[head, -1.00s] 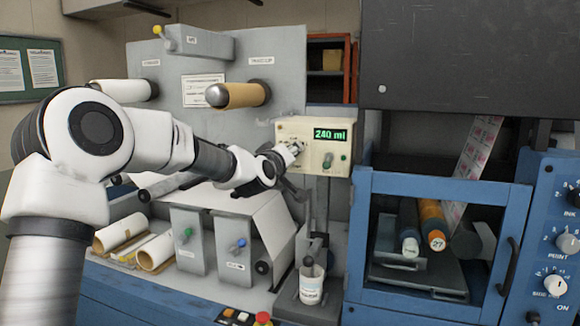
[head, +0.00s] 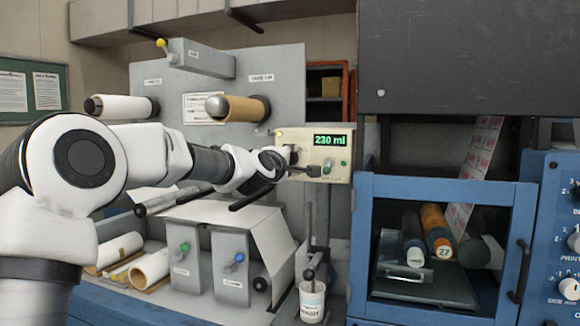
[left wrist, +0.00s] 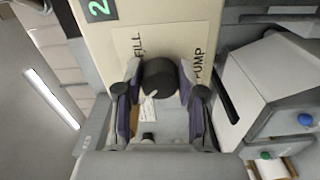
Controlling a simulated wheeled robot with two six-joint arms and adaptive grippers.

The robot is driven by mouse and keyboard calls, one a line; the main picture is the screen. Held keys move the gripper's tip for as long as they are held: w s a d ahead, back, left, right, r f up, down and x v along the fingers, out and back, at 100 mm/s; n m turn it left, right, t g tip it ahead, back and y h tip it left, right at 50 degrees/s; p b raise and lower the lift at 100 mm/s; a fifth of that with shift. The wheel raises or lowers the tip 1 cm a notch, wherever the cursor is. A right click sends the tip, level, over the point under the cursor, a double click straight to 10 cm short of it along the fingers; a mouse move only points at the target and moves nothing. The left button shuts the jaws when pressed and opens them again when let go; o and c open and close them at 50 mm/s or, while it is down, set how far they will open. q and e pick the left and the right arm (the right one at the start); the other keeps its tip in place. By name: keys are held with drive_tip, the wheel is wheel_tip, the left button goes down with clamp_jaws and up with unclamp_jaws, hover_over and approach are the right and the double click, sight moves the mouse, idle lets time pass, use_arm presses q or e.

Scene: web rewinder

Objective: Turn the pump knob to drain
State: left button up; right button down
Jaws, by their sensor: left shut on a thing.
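The cream pump box (head: 299,136) has a green display (head: 330,141) that reads 230 ml. In the left wrist view a round black pump knob (left wrist: 160,78) with a white pointer mark sits on its face, between the labels FILL (left wrist: 137,44) and PUMP (left wrist: 199,66). The pointer faces down and slightly left in that view. My left gripper (head: 298,165) is at the box's left part; in the left wrist view its fingers (left wrist: 158,88) are shut on the knob from both sides. No drain label is readable. My right gripper is not in view.
A grey panel with rolls (head: 240,108) stands behind my left arm. Below the arm are grey blocks with a green knob and a blue knob (head: 239,257). A white cup (head: 312,302) stands below the box. A blue-framed cabinet (head: 440,188) is close on the right.

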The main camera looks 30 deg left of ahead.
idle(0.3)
use_arm(q)
drive_tip(key=shift+f, duration=0.1)
drive_tip(key=o, duration=1.2)
drive_tip(key=shift+c, duration=0.2)
